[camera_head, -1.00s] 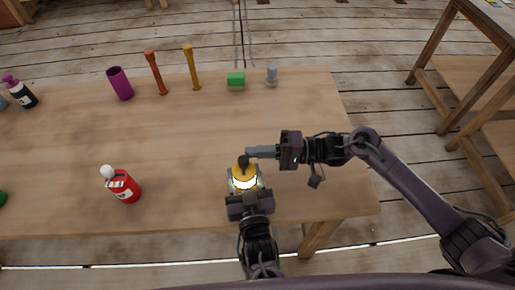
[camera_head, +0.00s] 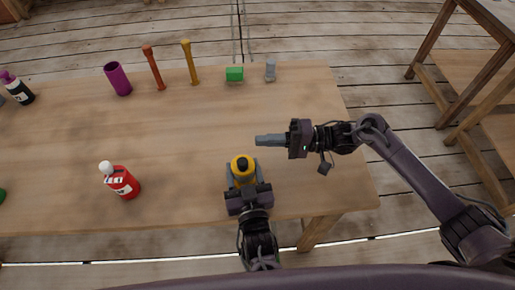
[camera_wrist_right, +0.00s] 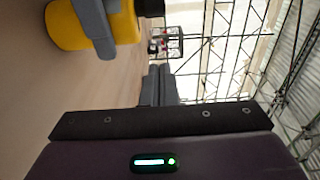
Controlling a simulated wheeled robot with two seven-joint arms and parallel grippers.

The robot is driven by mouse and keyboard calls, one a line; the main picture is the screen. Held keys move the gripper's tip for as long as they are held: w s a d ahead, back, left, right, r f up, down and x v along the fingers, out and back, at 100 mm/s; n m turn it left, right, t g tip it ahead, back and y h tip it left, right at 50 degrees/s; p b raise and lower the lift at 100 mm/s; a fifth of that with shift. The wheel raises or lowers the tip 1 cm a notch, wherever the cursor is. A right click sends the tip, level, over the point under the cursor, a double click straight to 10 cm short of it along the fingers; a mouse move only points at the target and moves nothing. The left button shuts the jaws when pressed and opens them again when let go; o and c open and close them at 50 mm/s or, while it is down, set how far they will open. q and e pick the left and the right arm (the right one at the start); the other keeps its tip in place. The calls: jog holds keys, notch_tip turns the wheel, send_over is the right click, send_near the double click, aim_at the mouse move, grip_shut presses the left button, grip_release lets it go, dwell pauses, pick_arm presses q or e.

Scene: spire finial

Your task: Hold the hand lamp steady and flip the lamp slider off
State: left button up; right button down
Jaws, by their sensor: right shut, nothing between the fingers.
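The hand lamp (camera_head: 240,172) is yellow with a black top and stands upright near the table's front edge; no glow shows on it. My left gripper (camera_head: 244,178) is shut on it, with grey fingers on both sides. The right wrist view shows the yellow lamp body (camera_wrist_right: 66,28) with a grey left finger (camera_wrist_right: 97,25) across it. My right gripper (camera_head: 259,140) is shut and empty, a little above and right of the lamp, apart from it. Its closed fingers also show in the right wrist view (camera_wrist_right: 159,85). I cannot make out the lamp slider.
A red bottle (camera_head: 123,184) stands left of the lamp on the wooden table (camera_head: 190,130). The middle is clear.

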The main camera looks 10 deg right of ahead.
jog(key=d, duration=0.8)
jog(key=shift+s+d, duration=0.2)
jog(key=shift+s, duration=0.2)
pick_arm(q)
jog(key=o, duration=1.1)
jog(key=shift+s, duration=0.2)
